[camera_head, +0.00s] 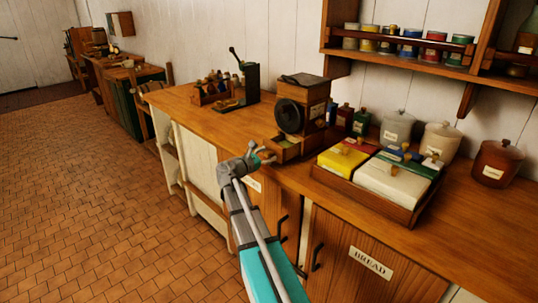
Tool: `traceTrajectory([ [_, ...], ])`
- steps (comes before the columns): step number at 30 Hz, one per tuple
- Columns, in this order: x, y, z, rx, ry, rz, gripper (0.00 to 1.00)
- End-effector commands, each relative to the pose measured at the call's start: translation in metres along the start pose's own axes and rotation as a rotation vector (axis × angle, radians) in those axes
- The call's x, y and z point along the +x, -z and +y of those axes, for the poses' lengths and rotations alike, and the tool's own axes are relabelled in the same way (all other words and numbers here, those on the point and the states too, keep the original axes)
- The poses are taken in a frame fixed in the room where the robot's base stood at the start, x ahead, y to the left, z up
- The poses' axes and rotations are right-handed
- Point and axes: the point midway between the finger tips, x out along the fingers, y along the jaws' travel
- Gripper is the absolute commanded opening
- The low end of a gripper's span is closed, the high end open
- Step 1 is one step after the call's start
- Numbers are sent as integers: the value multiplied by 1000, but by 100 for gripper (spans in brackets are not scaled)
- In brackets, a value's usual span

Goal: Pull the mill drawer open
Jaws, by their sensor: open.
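The mill (316,92) stands on the wooden counter, a dark wooden box with a round black wheel on its side and a dark top. Its drawer (289,152) is low at the mill's front, near the counter's front edge. It looks to stick out a little, but how far is too small to tell. My gripper (268,156) is open at the drawer's left front end, at about the drawer's height. Whether its fingers touch the drawer or its knob cannot be told.
A tray (356,202) of coloured lidded boxes stands right of the mill. Small bottles (361,121) and canisters (398,127) stand behind. A rack (211,94) of small items and a dark stand (250,84) are to the left. Open tiled floor (90,200) lies left of the counter.

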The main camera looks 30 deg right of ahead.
Motion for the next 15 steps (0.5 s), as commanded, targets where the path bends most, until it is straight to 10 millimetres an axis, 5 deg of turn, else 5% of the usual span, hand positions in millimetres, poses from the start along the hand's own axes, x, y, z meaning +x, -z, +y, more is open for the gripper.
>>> traceTrajectory([
  [8,-13,0,0,0,-1,0,70],
  [15,-44,0,0,0,-2,1,70],
])
